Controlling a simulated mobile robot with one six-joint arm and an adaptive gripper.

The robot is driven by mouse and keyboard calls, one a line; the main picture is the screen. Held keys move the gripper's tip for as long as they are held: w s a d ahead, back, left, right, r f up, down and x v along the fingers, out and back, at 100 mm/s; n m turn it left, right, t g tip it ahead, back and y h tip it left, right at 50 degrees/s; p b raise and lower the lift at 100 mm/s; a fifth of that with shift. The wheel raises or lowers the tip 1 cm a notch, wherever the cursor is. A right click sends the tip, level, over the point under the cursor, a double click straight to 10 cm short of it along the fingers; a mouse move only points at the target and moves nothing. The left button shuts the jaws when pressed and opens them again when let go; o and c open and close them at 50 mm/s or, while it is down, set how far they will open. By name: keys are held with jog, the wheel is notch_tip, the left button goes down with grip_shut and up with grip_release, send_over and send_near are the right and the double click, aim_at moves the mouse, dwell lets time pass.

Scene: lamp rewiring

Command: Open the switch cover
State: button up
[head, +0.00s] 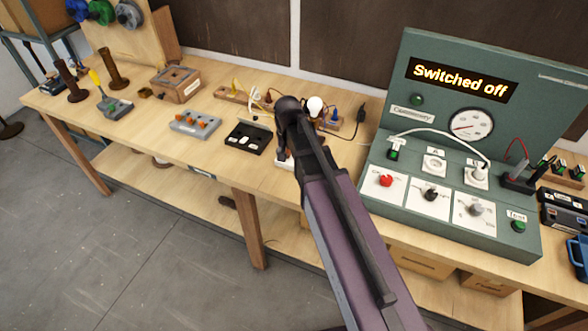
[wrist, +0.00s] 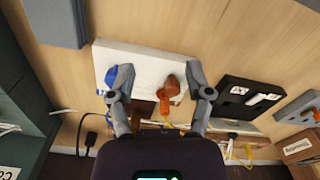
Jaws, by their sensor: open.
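A white flat-topped block (wrist: 138,58) lies on the bench beneath my gripper in the wrist view; I cannot tell whether it is the switch cover. A blue part (wrist: 112,78) shows at its left and a brown-orange part (wrist: 170,87) at its right edge. Whether the fingers touch the block is unclear. In the head view my arm hides most of this spot; only a pale edge of the block (head: 284,164) shows.
A black tray (head: 248,137) with white pieces and a grey tray (head: 195,124) with orange pieces lie left of my arm. The green test console (head: 450,215), reading "Switched off", stands at the right. A white bulb (head: 315,106) stands behind. Bare bench lies between the trays and front edge.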

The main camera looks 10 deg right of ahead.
jog(key=shift+s+d+f, duration=0.15)
jog(key=shift+s+f, duration=0.05)
jog(key=shift+s, duration=0.25)
jog(key=shift+s+d+f, duration=0.1)
jog(key=shift+s+f, duration=0.05)
jog(key=shift+s, duration=0.3)
